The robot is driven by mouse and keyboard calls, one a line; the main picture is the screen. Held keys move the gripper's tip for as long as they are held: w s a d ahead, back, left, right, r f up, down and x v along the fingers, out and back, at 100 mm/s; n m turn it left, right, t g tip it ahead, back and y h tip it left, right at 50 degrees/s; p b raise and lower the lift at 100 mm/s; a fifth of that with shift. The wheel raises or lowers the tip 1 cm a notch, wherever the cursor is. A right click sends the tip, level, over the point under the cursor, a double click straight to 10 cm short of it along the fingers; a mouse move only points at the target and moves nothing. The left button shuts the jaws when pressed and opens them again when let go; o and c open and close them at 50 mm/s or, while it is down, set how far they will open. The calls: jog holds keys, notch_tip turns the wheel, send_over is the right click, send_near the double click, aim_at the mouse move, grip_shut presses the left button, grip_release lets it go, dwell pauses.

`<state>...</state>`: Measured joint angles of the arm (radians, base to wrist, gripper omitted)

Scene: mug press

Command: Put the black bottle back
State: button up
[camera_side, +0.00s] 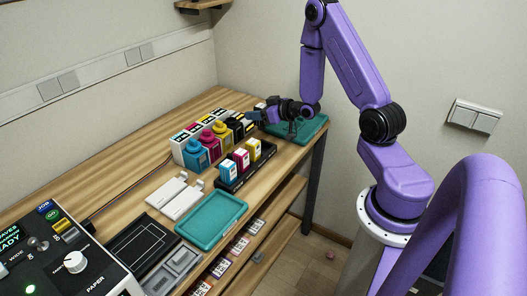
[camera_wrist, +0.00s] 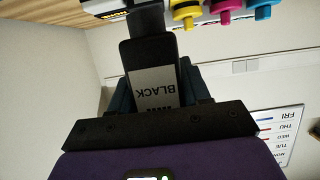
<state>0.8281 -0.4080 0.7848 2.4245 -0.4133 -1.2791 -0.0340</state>
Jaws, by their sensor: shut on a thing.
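My gripper (camera_side: 268,113) is shut on the black bottle, at the far end of the bench beside the black ink tank. In the wrist view the black bottle (camera_wrist: 150,62) lies between the fingers, with a pale label reading BLACK. Its narrow neck points away from my wrist, towards the tanks. In the side view the bottle is mostly hidden by the gripper. The black bottle rack (camera_side: 232,183) holds a cyan bottle (camera_side: 228,172), a magenta bottle (camera_side: 241,161) and a yellow bottle (camera_side: 254,150). Its far end, past the yellow bottle, shows no bottle.
A row of ink tanks with coloured caps (camera_side: 195,152) stands behind the rack. One teal tray (camera_side: 310,132) lies under my gripper's side at the far end, another teal tray (camera_side: 212,214) nearer. White plates (camera_side: 175,198) and a control box (camera_side: 45,255) stand to the left.

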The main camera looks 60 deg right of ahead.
jog(key=shift+s+d+f, duration=0.15)
jog(key=shift+s+f, duration=0.05)
jog(key=shift+f, duration=0.4)
jog(key=shift+s+d+f, duration=0.1)
jog(key=shift+s+f, duration=0.05)
jog(key=shift+f, duration=4.2)
jog(key=shift+f, duration=0.15)
jog(key=o, duration=1)
jog(key=shift+v, duration=3.85)
